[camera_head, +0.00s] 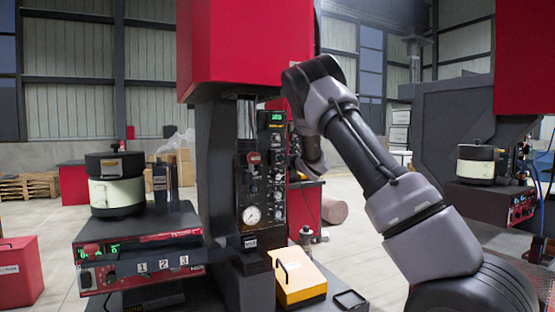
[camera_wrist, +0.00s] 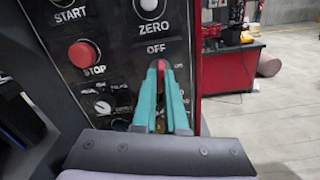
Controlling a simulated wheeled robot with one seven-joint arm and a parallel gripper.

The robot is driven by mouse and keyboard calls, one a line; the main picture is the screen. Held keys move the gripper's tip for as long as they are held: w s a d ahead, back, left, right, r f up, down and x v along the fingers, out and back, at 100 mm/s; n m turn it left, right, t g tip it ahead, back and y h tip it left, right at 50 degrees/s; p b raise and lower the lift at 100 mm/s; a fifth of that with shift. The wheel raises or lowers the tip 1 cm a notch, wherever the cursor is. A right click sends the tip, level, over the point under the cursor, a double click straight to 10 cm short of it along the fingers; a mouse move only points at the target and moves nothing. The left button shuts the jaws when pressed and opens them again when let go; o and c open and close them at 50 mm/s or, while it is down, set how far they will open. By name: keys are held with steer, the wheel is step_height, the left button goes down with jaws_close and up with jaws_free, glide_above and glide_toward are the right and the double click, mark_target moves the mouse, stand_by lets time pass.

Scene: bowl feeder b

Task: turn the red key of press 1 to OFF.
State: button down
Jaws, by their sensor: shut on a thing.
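In the wrist view, the red key (camera_wrist: 161,67) shows as a narrow upright sliver between the teal fingertips, just below the OFF label (camera_wrist: 157,48). My gripper (camera_wrist: 161,74) is shut on it, and the fingers hide its lower part and the switch around it. The key's upper end lies toward OFF; I cannot tell its exact angle. The black control panel (camera_wrist: 112,60) has START, ZERO and a red STOP button (camera_wrist: 84,54). In the head view, the panel (camera_head: 272,170) stands on the press with the red head (camera_head: 245,50); my arm hides the key there.
A feeder bowl (camera_head: 117,190) stands on a red-fronted controller (camera_head: 140,262) at left. A yellow box (camera_head: 298,277) and a small black tray (camera_head: 350,299) lie below the panel. Another press (camera_head: 455,110) stands at right. Open floor lies behind.

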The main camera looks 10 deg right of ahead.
steer(key=n, duration=0.3)
steer(key=shift+f+n, duration=0.1)
steer(key=shift+n, duration=0.3)
steer(key=c, duration=0.9)
jaws_free()
steer(key=shift+v, duration=3.55)
steer(key=shift+w, duration=0.1)
